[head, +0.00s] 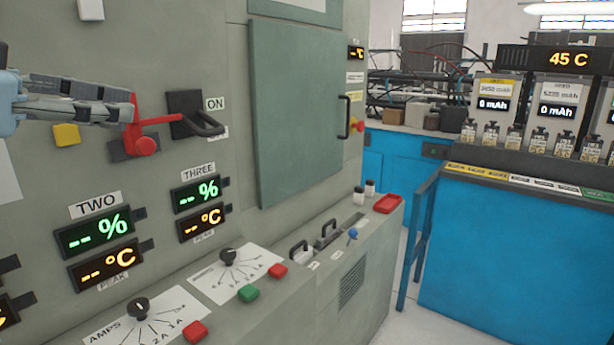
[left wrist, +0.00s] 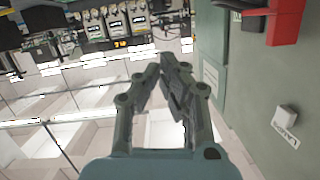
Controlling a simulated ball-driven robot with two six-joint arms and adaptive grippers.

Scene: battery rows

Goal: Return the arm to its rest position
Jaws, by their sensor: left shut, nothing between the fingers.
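My left gripper (head: 126,100) comes in from the left edge, in front of the grey cabinet face, its fingers pointing right. Its fingertips overlap the upright part of a red lever (head: 146,146) in the head view. In the left wrist view the gripper (left wrist: 172,75) is shut with nothing between its fingers. There the red part (left wrist: 286,24) shows at the upper right, apart from the fingers. My right gripper is not in view.
A black handle (head: 194,114) beside an ON label is right of the lever. The grey cabinet (head: 235,60) carries a closed green door (head: 298,110), displays and a knob ledge. A blue bench (head: 510,260) with battery chargers stands at right, beyond open floor.

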